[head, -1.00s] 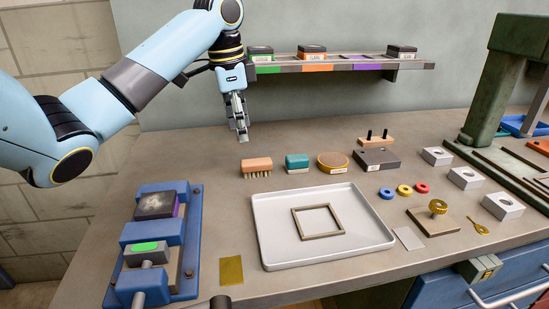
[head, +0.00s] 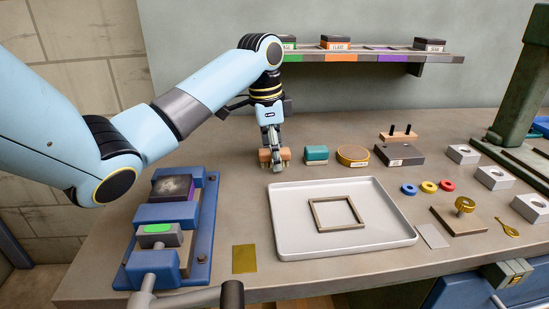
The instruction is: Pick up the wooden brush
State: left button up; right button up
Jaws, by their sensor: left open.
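The wooden brush (head: 264,156) lies on the bench behind the white tray, its orange-brown wooden back up. My left gripper (head: 274,160) points straight down over the brush, with its fingers at the brush's height. The fingers are open and hide much of the brush's middle; its two ends show on either side. I cannot tell whether the fingers touch it. My right gripper is not in view.
A teal block (head: 316,154) and a round tin (head: 353,155) stand right of the brush. The white tray (head: 285,244) with a square frame (head: 337,214) lies in front. A blue fixture (head: 200,222) stands front left. A shelf (head: 400,55) runs behind.

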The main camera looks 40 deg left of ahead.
aim_at(286, 153)
pick_arm(q)
jog(key=c, duration=0.4)
grip_shut()
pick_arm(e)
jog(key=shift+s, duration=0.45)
pick_arm(q)
jog(key=shift+r, duration=0.15)
notch_tip(286, 153, up, 4)
jog(key=shift+w+r, duration=0.1)
jog(key=shift+w+d+r, duration=0.1)
jog(key=shift+d+r, duration=0.15)
jog(key=shift+d, duration=0.3)
jog(key=shift+w+d+r, duration=0.1)
jog(key=shift+d+r, duration=0.15)
jog(key=shift+d, duration=0.25)
jog(key=w+d+r+p, duration=0.1)
jog(key=d+r+p, duration=0.4)
jog(key=d+p, duration=0.3)
jog(key=shift+w+d+r, duration=0.3)
jog(key=shift+w+d, duration=0.05)
jog(key=shift+d, duration=0.35)
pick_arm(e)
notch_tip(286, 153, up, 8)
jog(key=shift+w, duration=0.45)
